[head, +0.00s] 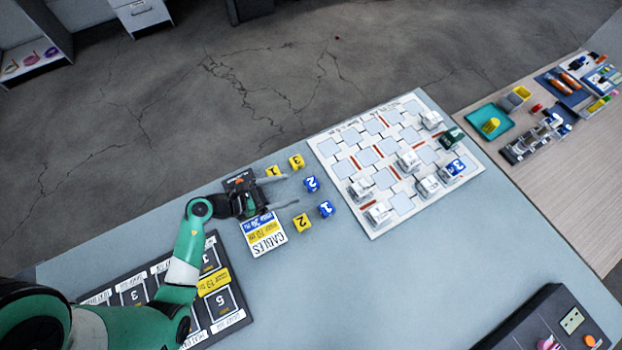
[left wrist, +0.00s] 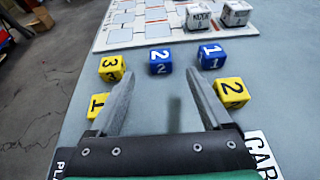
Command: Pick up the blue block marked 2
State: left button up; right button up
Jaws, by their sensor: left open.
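The blue block marked 2 (head: 312,184) stands on the grey table, left of the white board. In the left wrist view the same block (left wrist: 160,62) is upright ahead, near the middle, between the lines of my two fingers. My left gripper (head: 283,192) is open and empty, its fingers pointing toward the blue blocks from the left. In the left wrist view the fingertips (left wrist: 160,75) stop short of the block, apart from it. The blue block marked 1 (head: 326,208) is just right of it in the wrist view (left wrist: 210,56). My right gripper is not in view.
Yellow blocks marked 3 (head: 296,161), 1 (head: 273,171) and 2 (head: 302,222) stand close around the fingers. The white board (head: 345,160) with several silver pieces lies beyond. The front middle of the table is clear.

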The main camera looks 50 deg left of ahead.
aim_at(308, 184)
pick_arm(q)
jog(key=x, duration=0.3)
jog(key=shift+w+d+b, duration=0.15)
jog(key=shift+w+b, duration=0.2)
jog(key=shift+w+d+f, duration=0.1)
jog(key=shift+w+f, duration=0.15)
jog(key=shift+f, duration=0.05)
jog(key=b+x, duration=0.2)
jog(key=x, duration=0.2)
jog(key=shift+w+d, duration=0.15)
jog(key=shift+w, duration=0.15)
grip_shut()
